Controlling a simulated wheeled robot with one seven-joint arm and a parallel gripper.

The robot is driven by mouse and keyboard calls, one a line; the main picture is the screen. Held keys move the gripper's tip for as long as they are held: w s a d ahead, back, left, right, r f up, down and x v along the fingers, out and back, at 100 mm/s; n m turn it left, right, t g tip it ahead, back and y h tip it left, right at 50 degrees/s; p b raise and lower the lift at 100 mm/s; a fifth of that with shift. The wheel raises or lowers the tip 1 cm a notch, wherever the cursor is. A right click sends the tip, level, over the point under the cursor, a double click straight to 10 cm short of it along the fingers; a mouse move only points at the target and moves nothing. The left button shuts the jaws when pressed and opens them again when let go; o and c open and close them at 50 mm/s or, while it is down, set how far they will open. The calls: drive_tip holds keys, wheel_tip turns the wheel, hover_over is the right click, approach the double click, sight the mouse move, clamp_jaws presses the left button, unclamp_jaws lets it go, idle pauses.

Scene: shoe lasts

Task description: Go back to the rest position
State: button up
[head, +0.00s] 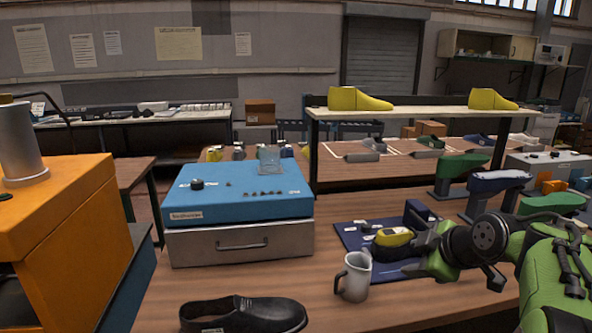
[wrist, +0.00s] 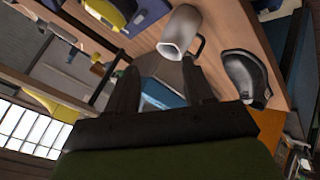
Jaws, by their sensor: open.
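My gripper (head: 412,258) is at the right of the head view, at the end of my green arm, above the workbench and partly hard to make out against the mat. In the wrist view its two dark fingers (wrist: 160,88) are spread apart with nothing between them. A grey mug (head: 353,277) stands on the bench in front of the gripper; it also shows in the wrist view (wrist: 178,32), beyond the fingertips. A yellow and dark object (head: 393,238) is on the dark blue mat (head: 350,236) by the gripper.
A blue-topped drawer box (head: 240,212) stands left of the mug. A black shoe (head: 243,314) lies at the front edge. Green and dark lasts (head: 460,168) stand on the right. An orange cabinet (head: 60,240) is at far left. A shelf with yellow lasts (head: 360,99) stands behind.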

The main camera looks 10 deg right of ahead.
drive_tip(key=s+a+f+m+g, duration=0.1)
drive_tip(key=s+a+m, duration=0.3)
drive_tip(key=a, duration=0.5)
drive_tip(key=s+a+f+m+g, duration=0.1)
drive_tip(key=s+a, duration=0.6)
drive_tip(key=a, duration=0.1)
drive_tip(key=s+a+f+m+g, duration=0.25)
drive_tip(key=s+f+m, duration=0.3)
drive_tip(key=s, duration=0.75)
wheel_tip(320, 180, up, 13)
drive_tip(key=w+p, duration=0.1)
drive_tip(key=p, duration=1.1)
drive_tip(key=shift+a+t+p, duration=0.3)
drive_tip(key=shift+a+t, duration=0.05)
drive_tip(key=shift+t, duration=0.1)
drive_tip(key=shift+w, duration=0.1)
